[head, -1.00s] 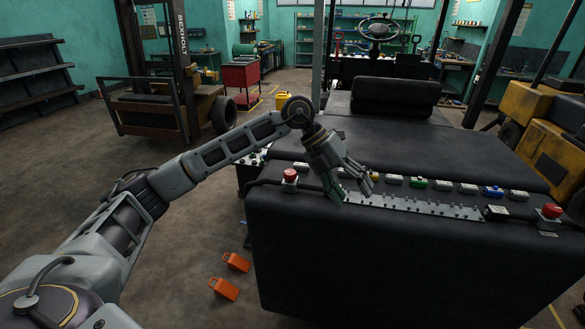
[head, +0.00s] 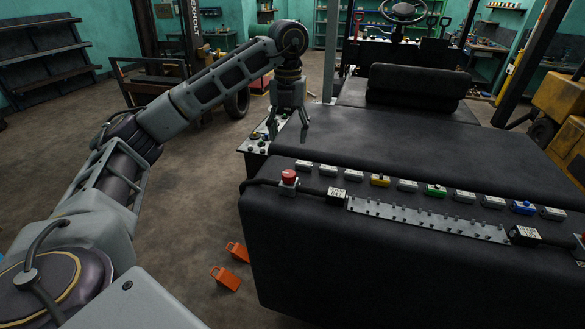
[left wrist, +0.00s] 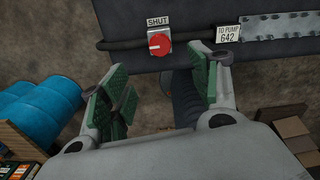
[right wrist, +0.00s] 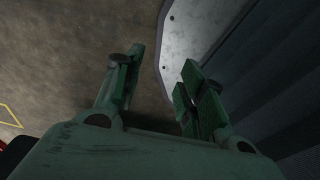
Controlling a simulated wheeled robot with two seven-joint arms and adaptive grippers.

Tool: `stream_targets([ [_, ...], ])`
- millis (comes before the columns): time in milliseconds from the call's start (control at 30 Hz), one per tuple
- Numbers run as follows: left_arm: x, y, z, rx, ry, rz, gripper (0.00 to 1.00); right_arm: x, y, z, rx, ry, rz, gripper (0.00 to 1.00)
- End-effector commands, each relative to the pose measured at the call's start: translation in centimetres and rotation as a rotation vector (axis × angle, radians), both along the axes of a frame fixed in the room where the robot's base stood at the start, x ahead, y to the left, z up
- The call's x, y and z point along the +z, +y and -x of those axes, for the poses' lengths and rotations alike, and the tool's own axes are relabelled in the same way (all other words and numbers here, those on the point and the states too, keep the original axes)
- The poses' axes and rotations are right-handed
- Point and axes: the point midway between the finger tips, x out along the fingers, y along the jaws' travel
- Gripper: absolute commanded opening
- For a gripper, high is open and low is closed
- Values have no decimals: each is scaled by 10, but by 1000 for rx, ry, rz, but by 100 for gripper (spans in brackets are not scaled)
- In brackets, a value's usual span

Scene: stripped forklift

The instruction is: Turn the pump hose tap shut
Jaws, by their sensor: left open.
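The pump hose tap (head: 289,178) is a red round knob on a pale base at the left of the dark forklift body. In the left wrist view, the tap (left wrist: 160,44) has a SHUT label above it and a small pale mark at its left side. A "TO PUMP 642" label (left wrist: 228,34) is to its right, along the dark hose. My left gripper (head: 287,132) is open and empty, pointing down, apart from the tap and farther back. My right gripper (right wrist: 163,78) is open and empty, beside a pale metal plate; it is not in the head view.
A studded metal strip (head: 425,219) and a row of small coloured blocks (head: 435,190) lie right of the tap. A second red knob (head: 581,240) is cut off at the right edge. Blue drums (left wrist: 45,105) show in the left wrist view.

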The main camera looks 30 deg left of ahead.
Motion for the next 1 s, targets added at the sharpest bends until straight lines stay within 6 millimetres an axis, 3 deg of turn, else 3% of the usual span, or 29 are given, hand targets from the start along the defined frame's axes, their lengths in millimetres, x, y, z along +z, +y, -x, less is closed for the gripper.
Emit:
stream_targets([
  [567,-3,0,0,-1,0,0,62,-1,-2,10,2,13,3,40],
  [1000,-23,-1,0,-1,1,-1,62,-1,1,5,1,6,-1,40],
])
